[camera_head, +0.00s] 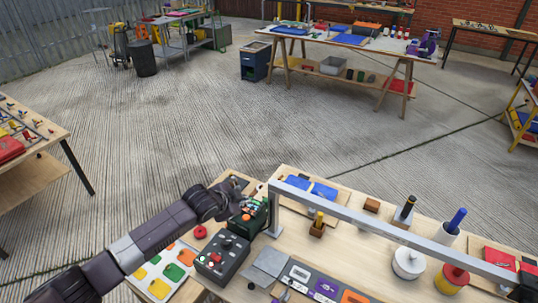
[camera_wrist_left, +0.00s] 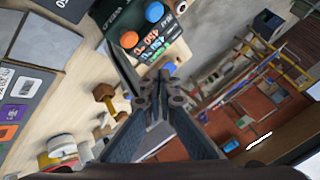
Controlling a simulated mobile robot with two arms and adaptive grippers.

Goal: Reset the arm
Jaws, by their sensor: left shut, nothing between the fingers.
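My left arm comes in from the lower left in the head view, and its gripper (camera_head: 236,192) is over the near table's (camera_head: 345,244) back left part, beside a dark green box with coloured buttons (camera_head: 248,216). In the left wrist view, the left gripper's fingers (camera_wrist_left: 160,92) meet at the tips with nothing between them. The green box with an orange and a blue button (camera_wrist_left: 138,28) is just beyond the tips; I cannot tell whether they touch. My right gripper is not in view.
A grey metal bar (camera_head: 390,233) spans the near table. A control box with a red button (camera_head: 221,256) is close to my left arm. A white pot (camera_head: 408,262) and a red-yellow can (camera_head: 452,279) stand right. The concrete floor (camera_head: 225,115) beyond is open.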

